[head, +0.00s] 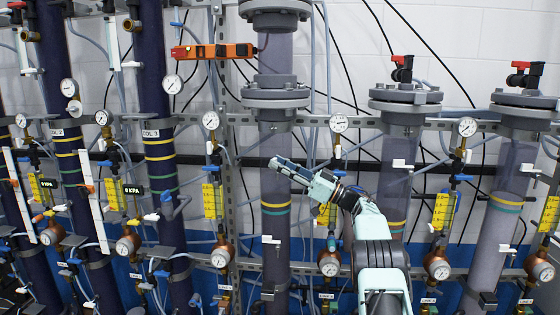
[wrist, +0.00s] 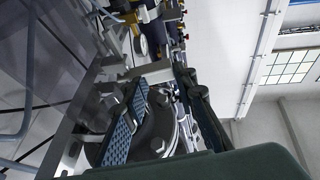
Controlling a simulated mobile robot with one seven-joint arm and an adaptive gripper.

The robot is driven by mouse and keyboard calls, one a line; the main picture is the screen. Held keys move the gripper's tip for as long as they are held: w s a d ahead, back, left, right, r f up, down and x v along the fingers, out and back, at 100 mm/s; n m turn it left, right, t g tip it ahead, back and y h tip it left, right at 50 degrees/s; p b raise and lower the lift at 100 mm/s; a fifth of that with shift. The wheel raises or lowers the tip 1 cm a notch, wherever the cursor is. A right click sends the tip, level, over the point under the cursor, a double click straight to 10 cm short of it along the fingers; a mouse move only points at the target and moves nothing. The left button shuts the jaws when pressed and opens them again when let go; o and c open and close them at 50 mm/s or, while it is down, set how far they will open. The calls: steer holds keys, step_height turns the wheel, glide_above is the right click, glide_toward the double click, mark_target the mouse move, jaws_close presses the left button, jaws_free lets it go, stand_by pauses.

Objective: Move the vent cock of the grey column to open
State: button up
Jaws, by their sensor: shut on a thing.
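Several grey see-through columns stand from the middle to the right in the head view. My gripper (head: 277,165) is in front of the middle grey column (head: 275,220), pointing up and left. In the wrist view its two dark ridged fingers (wrist: 155,80) are on either side of a pale, bar-like part (wrist: 148,70). The gripper is shut on this part, but I cannot tell surely whether it is the vent cock. The gripper hides that spot in the head view. Similar white cocks show on the neighbouring grey columns (head: 402,164), (head: 531,170).
Red-handled valves (head: 402,66) top the two right columns. A white cock (head: 270,239) sits lower on the middle column. Dark blue columns (head: 155,60) stand left. Gauges (head: 338,123), yellow flow meters (head: 212,201) and hoses crowd the gaps. A bolted flange (wrist: 160,125) lies close to the fingers.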

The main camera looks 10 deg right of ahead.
steer(key=shift+r+g+y+p, duration=0.2)
steer(key=shift+g+y+p, duration=0.1)
steer(key=shift+p, duration=0.15)
stand_by(0.4)
steer(key=o, duration=1)
steer(key=shift+o, duration=0.8)
steer(key=shift+f, duration=0.1)
steer(key=v, duration=1.2)
